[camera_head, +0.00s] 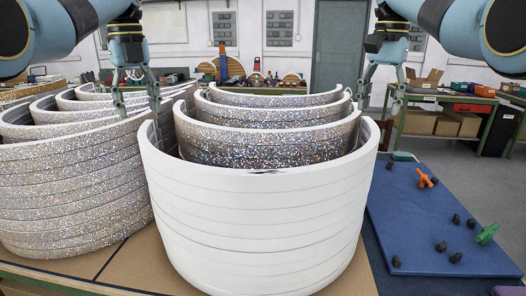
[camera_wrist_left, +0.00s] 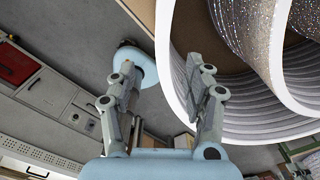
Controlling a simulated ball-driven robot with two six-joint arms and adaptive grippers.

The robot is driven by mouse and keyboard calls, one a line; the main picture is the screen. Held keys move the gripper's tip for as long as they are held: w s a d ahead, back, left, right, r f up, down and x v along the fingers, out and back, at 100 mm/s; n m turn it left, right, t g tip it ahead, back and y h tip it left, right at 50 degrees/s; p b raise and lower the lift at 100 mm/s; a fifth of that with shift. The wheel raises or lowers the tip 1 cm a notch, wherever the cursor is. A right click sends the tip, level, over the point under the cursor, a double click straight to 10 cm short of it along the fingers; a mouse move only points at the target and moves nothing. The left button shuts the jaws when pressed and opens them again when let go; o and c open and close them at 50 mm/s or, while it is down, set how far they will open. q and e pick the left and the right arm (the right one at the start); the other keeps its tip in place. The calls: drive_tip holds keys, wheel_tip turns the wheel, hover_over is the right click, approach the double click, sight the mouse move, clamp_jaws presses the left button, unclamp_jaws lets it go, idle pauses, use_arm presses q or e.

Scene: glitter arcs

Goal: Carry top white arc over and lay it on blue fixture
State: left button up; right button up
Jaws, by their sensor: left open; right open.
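A stack of white arcs (camera_head: 255,245) stands upright on the table, curved side towards me. The top white arc (camera_head: 262,182) is its uppermost layer. My left gripper (camera_head: 138,100) is open and empty at the arc's left end; its right finger overlaps the rim in view. In the left wrist view, the open fingers (camera_wrist_left: 164,72) point at the white rim (camera_wrist_left: 168,75), with the right finger over it; contact cannot be told. My right gripper (camera_head: 382,95) is open at the arc's right end. The blue fixture (camera_head: 425,225) lies flat on the right.
Glittery arc stacks (camera_head: 75,190) stand close on the left, and glittery arcs (camera_head: 265,145) stand behind the white stack. The fixture carries several black knobs (camera_head: 441,246), an orange clamp (camera_head: 424,177) and a green clamp (camera_head: 487,234). Its middle left is bare.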

sight(148, 145)
use_arm(q)
drive_tip(key=f, duration=0.1)
drive_tip(key=w+f, duration=0.1)
drive_tip(key=f, duration=0.1)
drive_tip(key=shift+w+f, duration=0.1)
drive_tip(key=shift+f, duration=0.1)
use_arm(e)
drive_tip(key=f, duration=0.1)
drive_tip(key=w+f, duration=0.1)
drive_tip(key=f, duration=0.1)
drive_tip(key=shift+w+f, duration=0.1)
drive_tip(key=shift+f, duration=0.15)
use_arm(q)
wheel_tip(148, 145, down, 8)
drive_tip(key=shift+r, duration=0.1)
use_arm(e)
wheel_tip(148, 145, down, 8)
drive_tip(key=shift+r, duration=0.1)
use_arm(q)
drive_tip(key=shift+s, duration=0.2)
use_arm(e)
drive_tip(key=shift+s, duration=0.2)
use_arm(q)
drive_tip(key=c, duration=0.5)
use_arm(e)
drive_tip(key=c, duration=0.5)
use_arm(q)
clamp_jaws()
use_arm(e)
clamp_jaws()
